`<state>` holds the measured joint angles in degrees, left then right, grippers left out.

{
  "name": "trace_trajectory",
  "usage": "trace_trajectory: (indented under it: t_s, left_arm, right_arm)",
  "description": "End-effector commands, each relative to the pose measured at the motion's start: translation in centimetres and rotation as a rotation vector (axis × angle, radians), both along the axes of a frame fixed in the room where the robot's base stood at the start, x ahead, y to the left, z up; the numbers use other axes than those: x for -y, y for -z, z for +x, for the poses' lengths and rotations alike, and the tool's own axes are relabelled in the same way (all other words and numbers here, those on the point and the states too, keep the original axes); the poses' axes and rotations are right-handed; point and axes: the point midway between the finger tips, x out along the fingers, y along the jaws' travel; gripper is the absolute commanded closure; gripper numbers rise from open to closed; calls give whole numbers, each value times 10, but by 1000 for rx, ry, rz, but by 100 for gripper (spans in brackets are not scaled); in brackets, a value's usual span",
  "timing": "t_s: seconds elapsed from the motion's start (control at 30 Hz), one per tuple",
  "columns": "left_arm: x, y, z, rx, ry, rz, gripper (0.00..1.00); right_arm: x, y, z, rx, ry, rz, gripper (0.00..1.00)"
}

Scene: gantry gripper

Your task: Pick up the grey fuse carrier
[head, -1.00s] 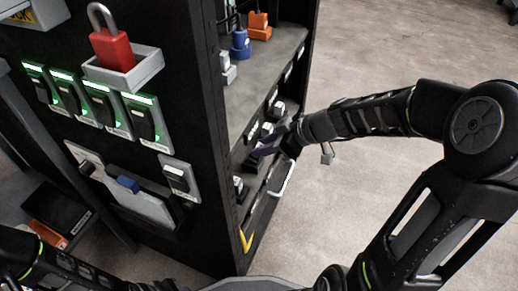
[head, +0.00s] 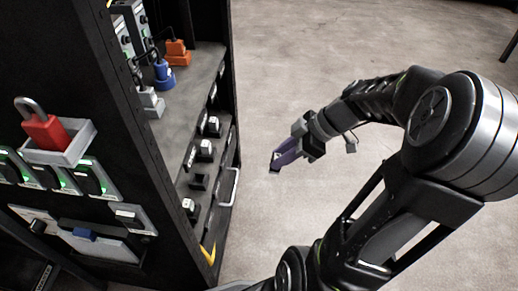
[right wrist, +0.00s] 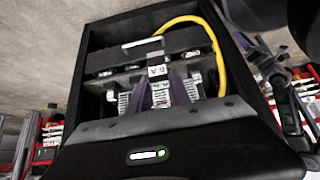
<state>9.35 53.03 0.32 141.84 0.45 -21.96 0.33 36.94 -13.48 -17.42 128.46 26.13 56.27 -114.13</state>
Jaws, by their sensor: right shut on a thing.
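My right gripper (head: 277,163), with purple fingers, is out in the open to the right of the cabinet, clear of its side. In the right wrist view, the purple fingers (right wrist: 163,94) are shut on the grey fuse carrier (right wrist: 158,72), a small pale grey piece with dark markings. In the head view the carrier is mostly hidden by the fingers. On the cabinet's right side, one black socket (head: 198,182) shows no pale top, unlike its neighbours. My left gripper is out of view.
The black cabinet (head: 150,150) bears a row of pale-topped fuse units (head: 205,150) and a metal handle (head: 229,187). A red padlock (head: 45,132) stands in a grey tray. The floor right of the cabinet is clear.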

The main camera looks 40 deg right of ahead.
Motion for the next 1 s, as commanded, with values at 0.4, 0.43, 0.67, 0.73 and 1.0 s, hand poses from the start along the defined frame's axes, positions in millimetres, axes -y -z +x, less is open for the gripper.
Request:
trace_trajectory:
  t_s: [0.4,0.43,0.67,0.73,1.0]
  left_arm:
    - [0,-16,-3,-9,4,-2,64]
    - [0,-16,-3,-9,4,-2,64]
    - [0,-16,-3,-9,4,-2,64]
    - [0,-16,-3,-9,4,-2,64]
    - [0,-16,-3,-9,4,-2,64]
  right_arm:
    - [15,-8,-16,-98,2,-89,100]
    - [15,-8,-16,-98,2,-89,100]
    - [15,-8,-16,-98,2,-89,100]
    - [15,-8,-16,-98,2,-89,100]
    - [15,-8,-15,-98,2,-89,100]
